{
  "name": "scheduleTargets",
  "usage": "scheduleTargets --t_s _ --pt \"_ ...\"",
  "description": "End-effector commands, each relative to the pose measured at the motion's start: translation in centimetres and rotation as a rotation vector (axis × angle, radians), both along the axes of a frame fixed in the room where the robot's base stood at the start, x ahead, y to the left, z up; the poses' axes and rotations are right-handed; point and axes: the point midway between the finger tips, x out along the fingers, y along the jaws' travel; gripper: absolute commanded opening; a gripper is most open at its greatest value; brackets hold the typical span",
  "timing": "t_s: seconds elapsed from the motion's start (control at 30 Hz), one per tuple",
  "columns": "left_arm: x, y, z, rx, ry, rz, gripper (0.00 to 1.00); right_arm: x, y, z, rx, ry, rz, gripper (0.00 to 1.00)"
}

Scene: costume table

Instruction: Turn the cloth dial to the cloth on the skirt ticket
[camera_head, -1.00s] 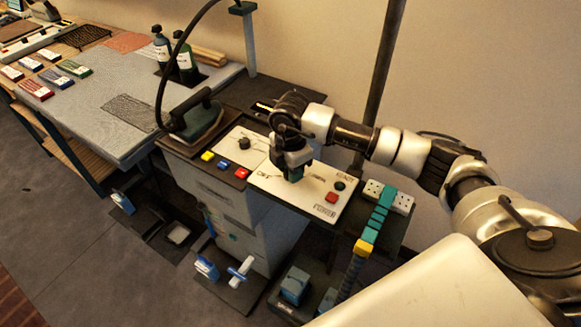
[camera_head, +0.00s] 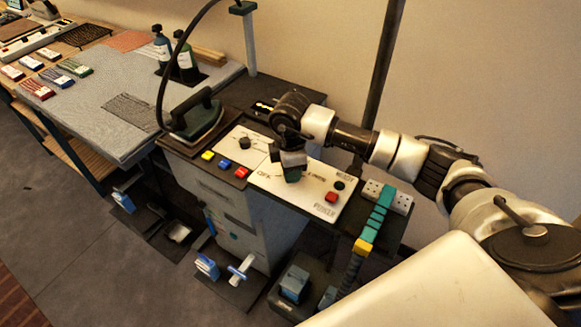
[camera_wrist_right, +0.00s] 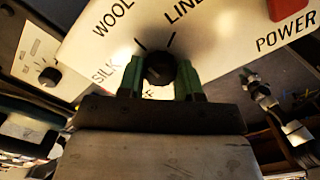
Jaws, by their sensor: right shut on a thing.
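The cloth dial (camera_wrist_right: 158,70) is a round black knob on a white panel (camera_wrist_right: 215,45). The panel carries the words SILK, WOOL and LINEN, plus a partly covered OFF. My right gripper (camera_wrist_right: 160,80) has its green fingers shut on either side of the dial. I cannot clearly tell which word the dial points at. In the head view my right gripper (camera_head: 291,173) reaches down onto the panel and hides the dial. I cannot make out a skirt ticket. My left gripper is not in view.
A red POWER button (camera_head: 331,196) and a dark READY lamp (camera_head: 340,185) sit right of my gripper. A smaller black knob (camera_head: 244,143), an iron (camera_head: 197,115) and coloured buttons are to the left. Several labelled colour cards lie on the far-left table.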

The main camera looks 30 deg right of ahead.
Motion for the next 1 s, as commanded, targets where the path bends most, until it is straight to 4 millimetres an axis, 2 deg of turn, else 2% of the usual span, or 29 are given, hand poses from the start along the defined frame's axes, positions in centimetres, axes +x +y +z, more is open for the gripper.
scheduleTargets --t_s 0.17,0.2,0.33,0.37,0.63,0.73,0.87,1.0 --pt "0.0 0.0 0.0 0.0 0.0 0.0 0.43 0.1 -0.1 0.2 -0.001 -0.005 -0.001 0.11" --pt "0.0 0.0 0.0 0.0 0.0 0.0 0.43 0.1 -0.1 0.2 0.0 -0.005 -0.001 0.38" --pt "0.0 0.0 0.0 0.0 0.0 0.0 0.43 0.1 -0.1 0.1 -0.001 -0.004 0.0 0.58" --pt "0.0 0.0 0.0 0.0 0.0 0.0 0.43 0.1 -0.1 0.1 -0.001 -0.004 0.0 0.6" --pt "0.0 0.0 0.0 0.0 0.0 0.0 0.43 0.1 0.0 0.1 0.0 -0.002 0.001 0.6" --pt "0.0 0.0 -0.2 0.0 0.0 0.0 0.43 0.1 0.0 0.8 0.001 -0.003 0.0 0.6" --pt "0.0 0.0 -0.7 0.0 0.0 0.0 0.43 0.1 0.0 2.9 0.0 -0.006 0.002 0.6" --pt "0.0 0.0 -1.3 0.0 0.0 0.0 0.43 0.1 0.0 5.8 0.001 -0.008 0.001 0.6"
